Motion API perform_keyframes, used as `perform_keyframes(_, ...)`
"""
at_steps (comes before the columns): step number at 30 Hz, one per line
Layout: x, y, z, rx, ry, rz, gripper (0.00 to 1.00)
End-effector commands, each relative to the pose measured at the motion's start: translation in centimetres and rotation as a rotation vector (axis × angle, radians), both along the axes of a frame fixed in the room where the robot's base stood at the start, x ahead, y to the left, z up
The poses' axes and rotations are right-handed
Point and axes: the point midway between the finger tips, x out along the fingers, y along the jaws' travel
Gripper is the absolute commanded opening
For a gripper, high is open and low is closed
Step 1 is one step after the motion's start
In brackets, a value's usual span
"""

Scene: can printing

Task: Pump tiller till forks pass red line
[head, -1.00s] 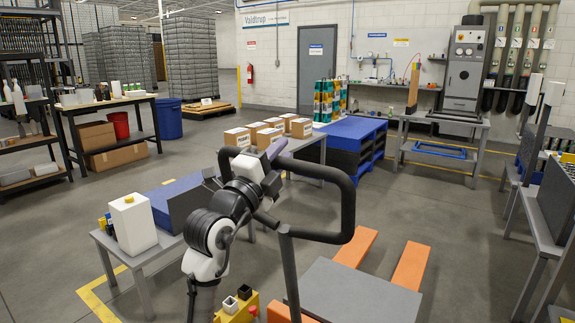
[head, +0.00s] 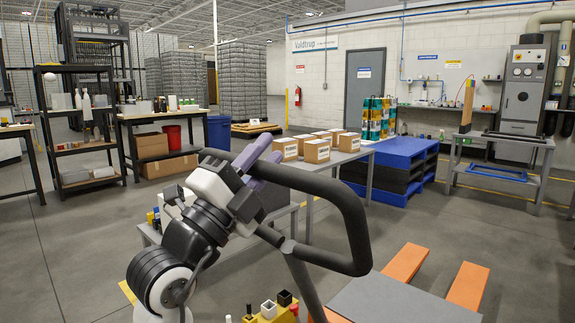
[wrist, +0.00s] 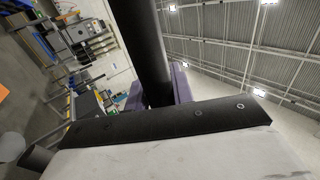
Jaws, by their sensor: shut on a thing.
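The tiller (head: 355,225) is a black loop handle on a dark grey post, seen tilted in the head view. My gripper (head: 258,158), with purple fingers, is shut on the upper left part of the loop. In the wrist view the black bar (wrist: 148,55) passes between the purple fingers of my gripper (wrist: 157,92). Two orange forks (head: 405,263) (head: 468,286) lie low at the lower right, beyond a grey plate (head: 400,303). I cannot make out a red line, and the near parts of the forks are hidden by the plate.
A grey table with cardboard boxes (head: 317,151) stands beyond the tiller. Blue pallets (head: 402,150) and a workbench (head: 497,157) stand farther back. A yellow holder (head: 268,317) with small blocks is at the bottom edge. The floor right of the forks is clear.

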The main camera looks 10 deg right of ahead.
Motion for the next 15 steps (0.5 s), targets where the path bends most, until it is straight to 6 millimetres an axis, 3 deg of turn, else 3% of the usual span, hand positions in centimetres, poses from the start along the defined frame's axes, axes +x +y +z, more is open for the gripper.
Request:
perform_keyframes(4, -0.79, 1.44, -0.89, -0.015, -0.01, 0.01, 0.0)
perform_keyframes(15, -1.19, 1.71, -0.75, -0.019, -0.016, 0.009, 0.0)
